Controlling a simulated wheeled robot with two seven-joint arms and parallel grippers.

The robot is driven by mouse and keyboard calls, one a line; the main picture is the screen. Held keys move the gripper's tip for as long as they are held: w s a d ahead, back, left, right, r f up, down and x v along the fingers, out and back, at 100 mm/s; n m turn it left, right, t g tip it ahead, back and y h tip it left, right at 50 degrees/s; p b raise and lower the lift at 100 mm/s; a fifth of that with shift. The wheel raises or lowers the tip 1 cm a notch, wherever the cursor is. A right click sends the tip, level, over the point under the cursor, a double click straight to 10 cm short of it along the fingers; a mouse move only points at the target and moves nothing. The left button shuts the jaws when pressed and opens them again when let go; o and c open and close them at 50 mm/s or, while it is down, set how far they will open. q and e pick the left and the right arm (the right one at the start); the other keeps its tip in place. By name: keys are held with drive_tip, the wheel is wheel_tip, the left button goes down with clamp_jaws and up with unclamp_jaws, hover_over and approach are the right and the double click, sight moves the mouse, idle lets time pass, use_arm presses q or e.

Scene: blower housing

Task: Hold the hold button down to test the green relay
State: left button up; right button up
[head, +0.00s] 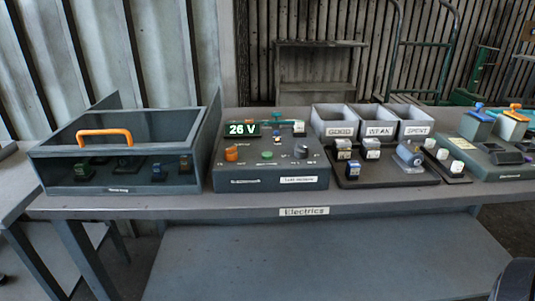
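A dark grey test box (265,175) stands at the middle of the bench. Its display (243,129) reads "26 V". On its sloped top are an orange knob (231,153), a green button (267,154) and a dark knob (301,151). The labels are too small to read, so I cannot tell which control is the hold button. A small blue-and-white part (277,134) sits beside the display. Dark greenish blocks (82,168) show inside the grey case at left; I cannot tell whether one is the green relay. Neither gripper is in view.
The grey case (62,197) has an orange handle (104,135). Bins marked GOOD (340,131), WEAK (380,131) and SPENT (417,130) stand behind a dark tray (385,178) of small blocks. Another device (490,165) is at right. The bench's front strip (400,202) is clear.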

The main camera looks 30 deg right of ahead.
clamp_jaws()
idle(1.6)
